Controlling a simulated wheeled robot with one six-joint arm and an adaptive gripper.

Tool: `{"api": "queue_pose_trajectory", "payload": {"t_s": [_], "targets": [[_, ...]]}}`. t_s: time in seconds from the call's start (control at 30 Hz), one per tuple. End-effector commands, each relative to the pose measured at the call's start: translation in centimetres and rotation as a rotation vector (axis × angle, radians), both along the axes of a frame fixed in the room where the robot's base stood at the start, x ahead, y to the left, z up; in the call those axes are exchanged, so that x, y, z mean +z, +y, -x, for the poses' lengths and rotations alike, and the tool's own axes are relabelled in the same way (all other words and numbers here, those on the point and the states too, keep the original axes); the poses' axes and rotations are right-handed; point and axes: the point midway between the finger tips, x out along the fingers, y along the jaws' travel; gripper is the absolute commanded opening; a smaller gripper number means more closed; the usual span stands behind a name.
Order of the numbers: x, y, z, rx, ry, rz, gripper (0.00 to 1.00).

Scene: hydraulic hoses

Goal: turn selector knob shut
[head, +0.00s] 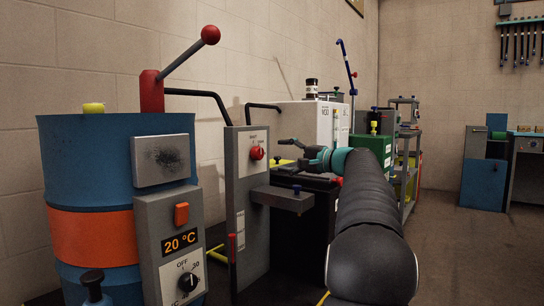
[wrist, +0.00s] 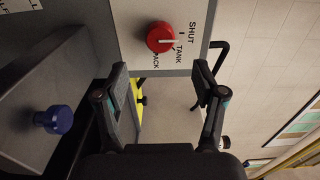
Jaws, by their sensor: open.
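The red selector knob (head: 257,153) sits on the upper front of a grey upright panel (head: 247,202) in the head view. In the wrist view the red knob (wrist: 159,37) is near the top, with SHUT, TANK and PACK printed sideways beside it. Its white pointer mark faces the TANK label. My gripper (head: 283,142) is to the right of the knob in the head view, apart from it. In the wrist view my gripper (wrist: 160,76) has its two fingers spread and empty, with the knob beyond the fingertips.
A grey shelf (head: 281,198) with a blue knob (head: 297,190) juts out below the red knob. A blue drum (head: 85,160) with a red-ball lever (head: 210,35) and a control box (head: 170,240) stand at left. A black bent handle (head: 264,107) rises behind the panel.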

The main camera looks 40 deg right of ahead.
Motion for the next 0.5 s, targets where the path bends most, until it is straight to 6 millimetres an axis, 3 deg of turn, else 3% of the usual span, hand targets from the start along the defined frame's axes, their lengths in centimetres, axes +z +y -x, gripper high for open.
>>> {"api": "queue_pose_trajectory", "payload": {"t_s": [0.2,0.5], "targets": [[0.0,-0.9,2.5,-0.001,0.0,0.001,0.7],[0.0,-1.1,3.1,0.001,0.0,0.0,0.7]]}}
